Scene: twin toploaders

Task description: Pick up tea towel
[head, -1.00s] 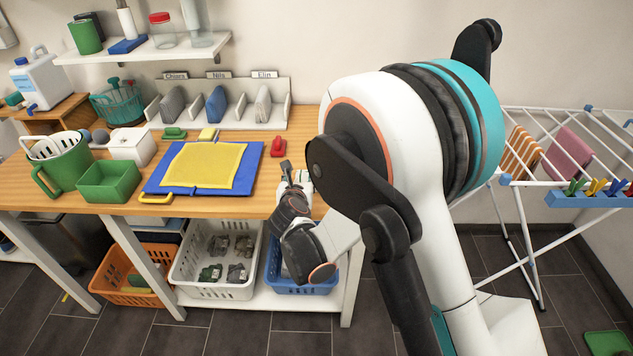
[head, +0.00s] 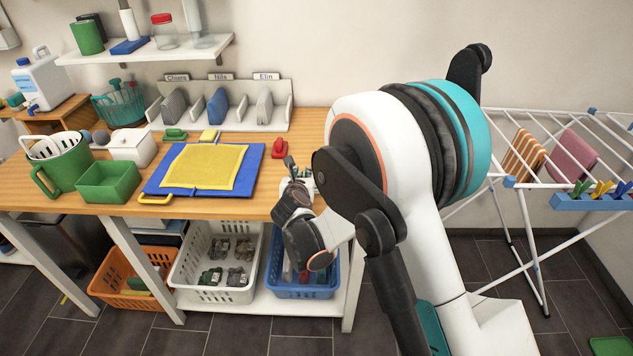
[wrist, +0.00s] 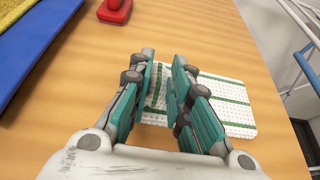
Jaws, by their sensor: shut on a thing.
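The tea towel (wrist: 222,104) is a flat white waffle cloth with green stripes, lying on the wooden table top near its right edge in the wrist view. My gripper (wrist: 165,62) is over the towel's left part, with its teal-padded fingers shut on it.
A blue board (head: 152,183) with a yellow cloth (head: 205,166) lies left of my gripper. A red object (head: 279,148) stands just behind it. Baskets, including a blue one (head: 302,291), sit on the shelf below. A drying rack (head: 533,220) stands to the right.

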